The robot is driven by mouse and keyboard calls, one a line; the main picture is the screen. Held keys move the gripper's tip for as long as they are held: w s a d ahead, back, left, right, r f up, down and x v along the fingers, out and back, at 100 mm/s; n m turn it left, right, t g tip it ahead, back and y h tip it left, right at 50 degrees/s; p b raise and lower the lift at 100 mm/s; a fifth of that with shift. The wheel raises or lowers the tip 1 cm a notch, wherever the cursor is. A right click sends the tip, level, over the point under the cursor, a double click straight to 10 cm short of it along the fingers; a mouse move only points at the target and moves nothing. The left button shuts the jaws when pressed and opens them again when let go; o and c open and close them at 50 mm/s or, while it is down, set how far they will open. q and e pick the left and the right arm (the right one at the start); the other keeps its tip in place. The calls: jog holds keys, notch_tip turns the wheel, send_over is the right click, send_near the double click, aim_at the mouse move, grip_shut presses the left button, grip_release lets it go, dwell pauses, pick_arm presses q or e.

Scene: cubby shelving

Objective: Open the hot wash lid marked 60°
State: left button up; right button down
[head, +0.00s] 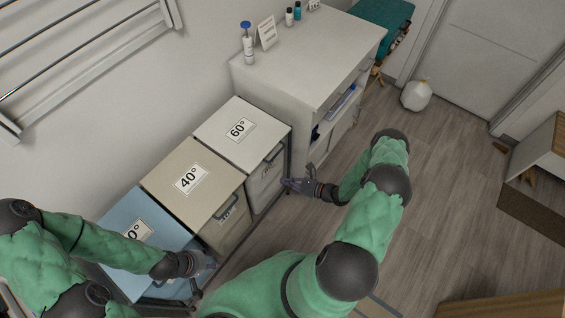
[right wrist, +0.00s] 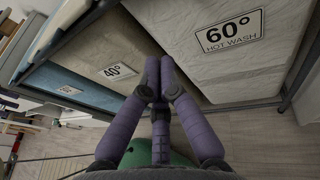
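The white lid marked 60° (head: 217,136) lies closed on the farthest of the row of hampers in the head view. A dark handle (head: 274,153) is at its front edge. The hamper's pale fabric front, printed "60° HOT WASH" (right wrist: 231,33), fills the upper right of the right wrist view. My right gripper (head: 289,184) is in front of this hamper, below the lid's front edge. In the right wrist view its purple fingertips (right wrist: 159,62) are together with nothing visible between them. My left gripper (head: 212,266) is low beside the blue hamper's front; its fingers are too unclear to read.
The beige 40° lid (head: 176,199) and a blue lid (head: 128,227), its label partly hidden by my left arm, are closed beside it. A white cabinet (head: 300,60) with bottles and a sign on top stands beyond. Wooden floor (head: 440,180) is open to the right.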

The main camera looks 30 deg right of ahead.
jog(key=d+m+t+h, duration=0.2)
jog(key=d+t, duration=0.1)
jog(key=d, duration=0.3)
jog(key=w+a+r, duration=0.2)
jog(key=w+a, duration=0.1)
jog(key=w, duration=0.5)
jog(key=shift+w+r+m+h+b, duration=0.3)
jog(key=shift+w+r+b, duration=0.1)
jog(key=shift+a, duration=0.1)
